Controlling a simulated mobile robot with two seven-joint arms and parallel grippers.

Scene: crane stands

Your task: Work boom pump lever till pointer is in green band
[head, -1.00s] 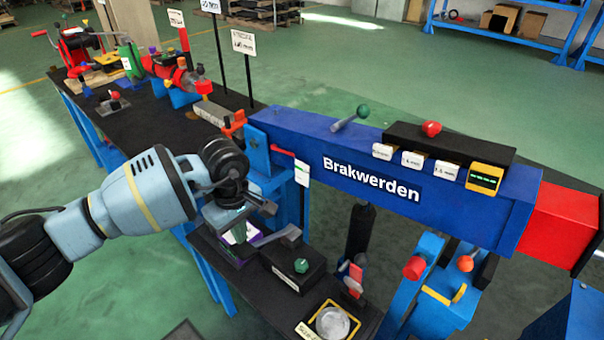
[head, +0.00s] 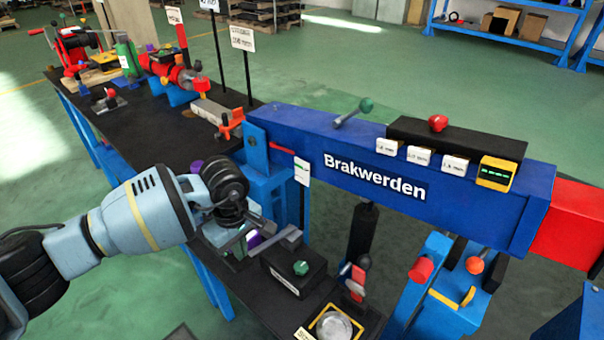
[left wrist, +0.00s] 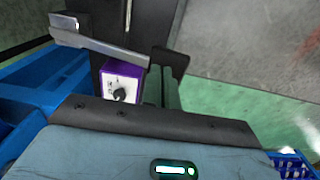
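The blue boom (head: 440,195) marked "Brakwerden" crosses the head view. A lever with a green ball (head: 365,105) stands on its top. A white card with a green mark (head: 302,170) hangs at its left end; I cannot make out a pointer. My left gripper (head: 243,238) is low beside the boom's left end, over a purple box; a purple box with a black knob (left wrist: 121,82) shows in the left wrist view. A grey metal bar (head: 290,236) lies just right of the gripper. Contact and finger opening are unclear. My right gripper is out of view.
A black box with a green knob (head: 301,268), a red-handled part (head: 356,278) and a round dish (head: 333,325) are to the right of the gripper. A dark bench (head: 150,130) with other devices runs behind.

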